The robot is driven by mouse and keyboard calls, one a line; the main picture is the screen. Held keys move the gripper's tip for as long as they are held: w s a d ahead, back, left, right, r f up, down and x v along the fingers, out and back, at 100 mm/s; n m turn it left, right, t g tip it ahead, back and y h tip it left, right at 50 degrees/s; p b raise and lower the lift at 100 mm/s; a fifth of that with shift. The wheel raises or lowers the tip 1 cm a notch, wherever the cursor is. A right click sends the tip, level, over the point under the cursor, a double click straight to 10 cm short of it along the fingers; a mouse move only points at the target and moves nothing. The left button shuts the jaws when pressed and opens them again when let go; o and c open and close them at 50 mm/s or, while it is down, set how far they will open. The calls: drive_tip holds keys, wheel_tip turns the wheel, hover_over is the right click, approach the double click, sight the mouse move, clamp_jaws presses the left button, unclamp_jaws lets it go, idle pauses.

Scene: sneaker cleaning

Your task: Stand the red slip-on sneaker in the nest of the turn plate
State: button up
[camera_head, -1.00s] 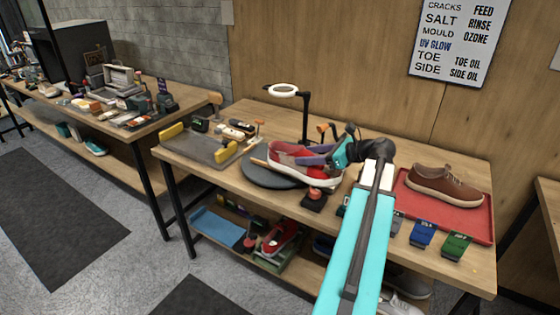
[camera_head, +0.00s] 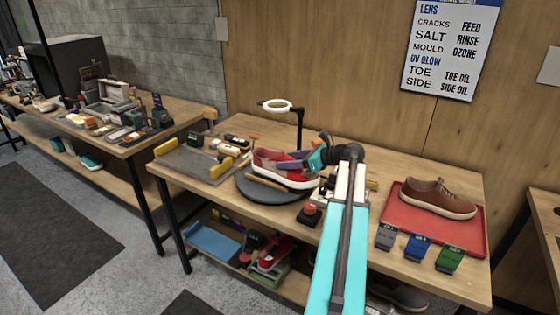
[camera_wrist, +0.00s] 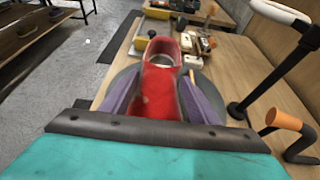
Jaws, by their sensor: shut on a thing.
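The red slip-on sneaker (camera_head: 279,167) with a white sole is over the round dark turn plate (camera_head: 262,193) on the workbench. My gripper (camera_head: 297,162) is shut on the sneaker, with its purple fingers along both sides. In the wrist view the sneaker (camera_wrist: 163,85) lies between the two fingers (camera_wrist: 160,98), its opening pointing away from me. The turn plate (camera_wrist: 122,88) shows on both sides below it. The nest is hidden by the sneaker, and I cannot tell whether the sole touches the plate.
A ring lamp (camera_head: 277,106) on a black stand rises behind the plate. A wooden-handled tool (camera_head: 266,183) lies at the plate's front. A grey tray (camera_head: 192,163) is left. A brown sneaker (camera_head: 437,198) sits on a red tray (camera_head: 425,228) at right. A red-button box (camera_head: 309,213) stands in front.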

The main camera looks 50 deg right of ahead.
sight(282, 153)
drive_tip(key=w, duration=0.2)
drive_tip(key=w+d, duration=0.1)
drive_tip(key=w, duration=0.1)
drive_tip(key=w+d+p, duration=0.1)
drive_tip(key=w, duration=0.1)
drive_tip(key=shift+w+f, duration=0.2)
drive_tip(key=shift+f, duration=0.1)
drive_tip(key=shift+a, duration=0.1)
drive_tip(key=shift+f+p, duration=0.55)
drive_tip(key=shift+f, duration=1.2)
drive_tip(key=o, duration=1.3)
drive_tip(key=shift+s, duration=0.1)
